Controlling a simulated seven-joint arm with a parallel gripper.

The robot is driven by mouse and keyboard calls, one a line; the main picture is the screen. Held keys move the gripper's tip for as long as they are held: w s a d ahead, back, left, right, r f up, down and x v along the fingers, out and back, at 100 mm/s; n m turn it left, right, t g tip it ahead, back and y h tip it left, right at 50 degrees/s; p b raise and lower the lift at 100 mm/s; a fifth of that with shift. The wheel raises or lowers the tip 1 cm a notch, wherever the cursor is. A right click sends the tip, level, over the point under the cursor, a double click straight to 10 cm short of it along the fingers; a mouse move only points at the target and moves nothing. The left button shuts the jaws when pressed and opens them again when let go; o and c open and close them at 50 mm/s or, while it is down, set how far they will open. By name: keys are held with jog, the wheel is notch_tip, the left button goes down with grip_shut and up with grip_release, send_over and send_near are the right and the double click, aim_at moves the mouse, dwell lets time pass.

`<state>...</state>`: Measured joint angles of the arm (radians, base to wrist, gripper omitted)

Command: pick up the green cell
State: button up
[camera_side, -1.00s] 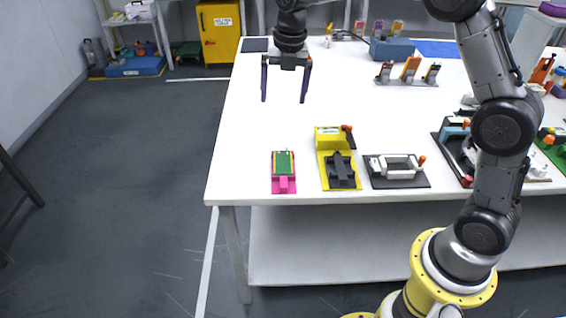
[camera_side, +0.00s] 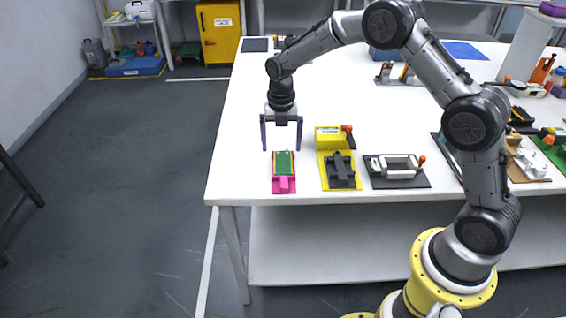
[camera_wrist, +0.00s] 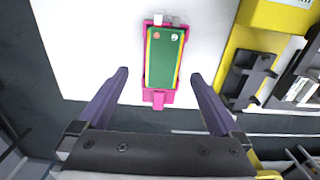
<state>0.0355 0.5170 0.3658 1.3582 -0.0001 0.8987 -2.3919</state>
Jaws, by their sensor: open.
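The green cell (camera_side: 283,163) lies flat in a pink holder (camera_side: 284,186) near the front left corner of the white table. In the wrist view the green cell (camera_wrist: 163,58) shows ahead of the fingers, with the pink holder (camera_wrist: 158,98) around it. My gripper (camera_side: 281,148) is open and empty, above and a little behind the cell in the side view. In the wrist view my gripper (camera_wrist: 158,75) has its two fingers spread wider than the cell, apart from it.
A yellow fixture (camera_side: 329,138) with a dark cradle (camera_side: 340,170) stands to the right of the holder. A dark plate with a white clamp frame (camera_side: 397,167) lies farther right. The table's front edge (camera_side: 240,202) is close.

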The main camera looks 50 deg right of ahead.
aim_at(283, 161)
jog(key=f, duration=0.5)
jog(key=shift+s+d, duration=0.1)
jog(key=shift+d, duration=0.1)
jog(key=shift+r, duration=0.1)
jog(key=c, duration=1.3)
